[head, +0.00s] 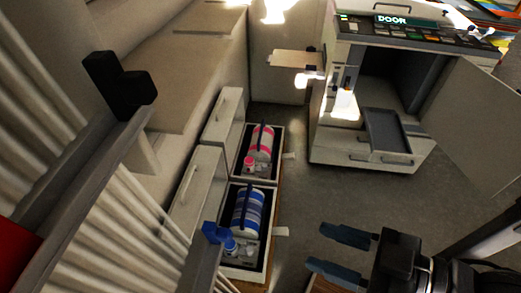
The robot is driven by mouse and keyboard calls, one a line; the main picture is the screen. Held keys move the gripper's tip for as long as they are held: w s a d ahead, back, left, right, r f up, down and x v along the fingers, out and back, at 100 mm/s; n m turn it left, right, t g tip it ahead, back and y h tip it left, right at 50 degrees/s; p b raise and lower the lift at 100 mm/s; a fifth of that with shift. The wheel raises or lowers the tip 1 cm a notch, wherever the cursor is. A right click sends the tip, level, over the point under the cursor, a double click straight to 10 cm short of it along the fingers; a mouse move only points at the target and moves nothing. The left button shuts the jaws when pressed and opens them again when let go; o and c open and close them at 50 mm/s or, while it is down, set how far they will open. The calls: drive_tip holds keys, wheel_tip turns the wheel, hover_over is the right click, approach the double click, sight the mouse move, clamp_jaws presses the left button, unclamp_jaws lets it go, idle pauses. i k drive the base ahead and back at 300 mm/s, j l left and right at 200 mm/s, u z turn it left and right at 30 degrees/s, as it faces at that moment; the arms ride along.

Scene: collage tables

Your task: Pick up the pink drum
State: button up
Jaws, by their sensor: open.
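The pink drum (262,143) is a white cylinder with pink bands and a dark bar along it. It sits in the far tray (281,152), a dark-lined bay with a pale rim beside the cabinet. A small pink-capped part (248,163) lies near its lower end. My gripper (338,253) is at the bottom right, its two dark fingers spread apart and pointing left. Nothing shows between the fingers. It is apart from the drum, which lies up and to the left of it in the picture.
A blue-banded drum (247,212) sits in the nearer tray (267,250). A copier-like machine (368,150) stands at the back right with its door (470,125) open and an inner tray (387,132) out. Grey floor (320,195) between is clear. A ribbed light panel stands at left.

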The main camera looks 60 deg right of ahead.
sight(262, 145)
drive_tip(key=i+l, duration=0.1)
drive_tip(key=l, duration=0.4)
drive_tip(key=i+l, duration=0.1)
drive_tip(key=l, duration=0.4)
drive_tip(key=i+l, duration=0.1)
drive_tip(key=l, duration=0.75)
drive_tip(key=k, duration=0.05)
